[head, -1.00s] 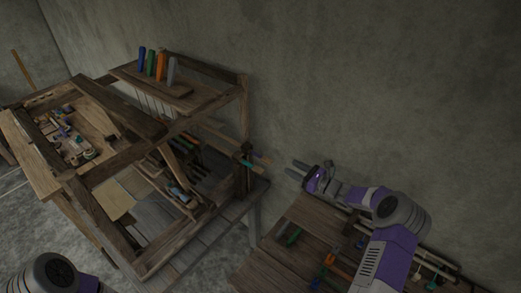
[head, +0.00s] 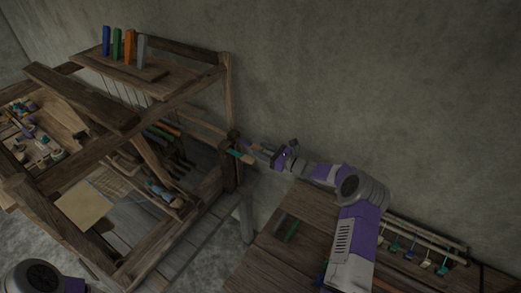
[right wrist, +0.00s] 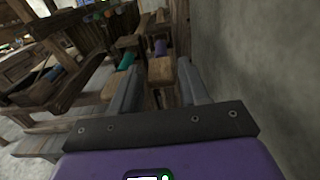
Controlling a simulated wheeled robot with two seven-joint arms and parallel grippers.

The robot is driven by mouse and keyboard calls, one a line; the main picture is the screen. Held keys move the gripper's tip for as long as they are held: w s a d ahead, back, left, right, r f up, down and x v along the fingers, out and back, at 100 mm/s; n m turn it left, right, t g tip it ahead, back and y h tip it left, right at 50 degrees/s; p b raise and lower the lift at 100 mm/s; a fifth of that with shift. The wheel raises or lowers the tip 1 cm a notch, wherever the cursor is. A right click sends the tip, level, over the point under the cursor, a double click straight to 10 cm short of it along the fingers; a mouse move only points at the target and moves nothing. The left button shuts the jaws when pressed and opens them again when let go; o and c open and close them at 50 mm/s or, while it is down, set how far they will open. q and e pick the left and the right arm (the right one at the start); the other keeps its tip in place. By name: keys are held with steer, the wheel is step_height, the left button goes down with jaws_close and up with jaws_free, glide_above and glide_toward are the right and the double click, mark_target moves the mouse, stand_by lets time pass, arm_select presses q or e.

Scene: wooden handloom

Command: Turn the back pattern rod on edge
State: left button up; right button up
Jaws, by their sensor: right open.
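Two pattern rods stick out from the right side of the wooden loom (head: 231,90). The back one, nearer the wall, has a purple band (right wrist: 160,47) and a pale wooden end (right wrist: 160,72). The front one has a teal band (head: 240,156), which also shows in the right wrist view (right wrist: 127,61). My right gripper (head: 262,150) is open at the rod ends. In the right wrist view its fingers (right wrist: 158,66) stand either side of the back rod's wooden end, with gaps visible. In the head view the gripper partly hides this rod. My left gripper is out of view.
A wooden bench (head: 264,270) with green pieces and small tools stands below my right arm. The grey wall (head: 400,100) runs close behind the rods. Several coloured blocks (head: 124,46) stand on the loom's top shelf.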

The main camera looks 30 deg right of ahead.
steer(key=shift+w+a, duration=0.3)
steer(key=shift+w, duration=0.25)
steer(key=c, duration=0.7)
steer(key=n+b, duration=0.3)
steer(key=b, duration=0.1)
steer(key=shift+f, duration=0.2)
steer(key=shift+s+a+r+n+b, duration=0.15)
steer(key=shift+n+b, duration=0.3)
steer(key=shift+n, duration=0.25)
steer(key=o, duration=0.7)
